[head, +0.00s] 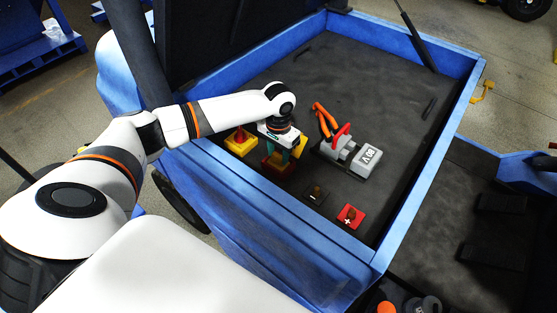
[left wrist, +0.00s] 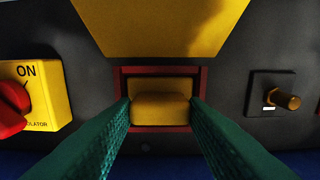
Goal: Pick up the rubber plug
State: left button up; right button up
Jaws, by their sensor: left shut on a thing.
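A yellow block, which I take for the rubber plug (left wrist: 160,109), sits inside a dark red square frame (left wrist: 160,71) in the left wrist view. My left gripper (head: 283,157) reaches down over this frame in the head view. Its two green fingers are shut on the sides of the yellow block, which is still within the frame. In the head view the gripper hides the block, and part of the red frame's housing (head: 276,168) shows below the fingers. My right gripper is not in view.
A yellow isolator switch (head: 241,143) with a red knob stands just left. A grey 80V connector (head: 364,161) with a red handle and orange pliers (head: 325,121) lie right. A black terminal (head: 315,195) and a red plus terminal (head: 351,216) are nearer the blue rim (head: 300,232).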

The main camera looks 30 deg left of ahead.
aim_at(279, 155)
pick_arm(q)
notch_tip(279, 155, up, 10)
jog(key=b, duration=0.1)
jog(key=shift+b, duration=0.3)
jog(key=shift+r, duration=0.15)
